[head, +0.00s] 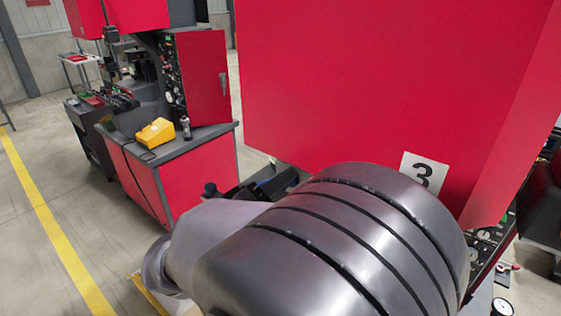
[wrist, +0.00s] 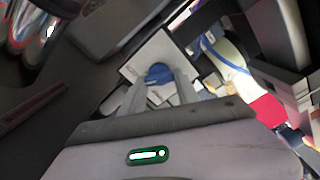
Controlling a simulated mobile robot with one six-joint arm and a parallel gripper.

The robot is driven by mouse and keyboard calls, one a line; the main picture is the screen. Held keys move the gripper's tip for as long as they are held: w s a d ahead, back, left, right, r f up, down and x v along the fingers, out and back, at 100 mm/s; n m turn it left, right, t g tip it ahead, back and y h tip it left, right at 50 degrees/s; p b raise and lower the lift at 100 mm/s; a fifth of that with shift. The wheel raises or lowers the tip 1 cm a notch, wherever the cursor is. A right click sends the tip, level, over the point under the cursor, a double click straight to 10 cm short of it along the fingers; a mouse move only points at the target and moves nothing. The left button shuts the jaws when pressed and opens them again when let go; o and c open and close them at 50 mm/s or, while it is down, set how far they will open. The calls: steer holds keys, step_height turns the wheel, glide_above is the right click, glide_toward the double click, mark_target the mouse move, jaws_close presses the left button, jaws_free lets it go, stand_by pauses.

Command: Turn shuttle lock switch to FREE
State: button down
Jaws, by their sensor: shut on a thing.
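The shuttle lock switch (wrist: 158,74) shows in the wrist view as a blue knob on a pale plate (wrist: 135,70) with dark lettering too blurred to read. My gripper (wrist: 158,82) reaches up to it, with its two grey fingers on either side of the knob and closed on it. I cannot tell which position the knob points to. In the head view my arm's large grey links fill the lower middle, and the switch and fingertips are hidden.
A large red machine housing (head: 380,80) marked 3 stands close in front. Another red machine (head: 180,165) stands at back left. Open floor (head: 90,215) lies at left.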

steer(key=shift+f+n+p, duration=0.15)
steer(key=shift+n+p, duration=2.15)
steer(key=shift+n, duration=1.35)
steer(key=shift+f+n+p, duration=0.1)
steer(key=shift+n+p, duration=2.15)
steer(key=shift+n, duration=1.4)
steer(key=c, duration=0.9)
jaws_free()
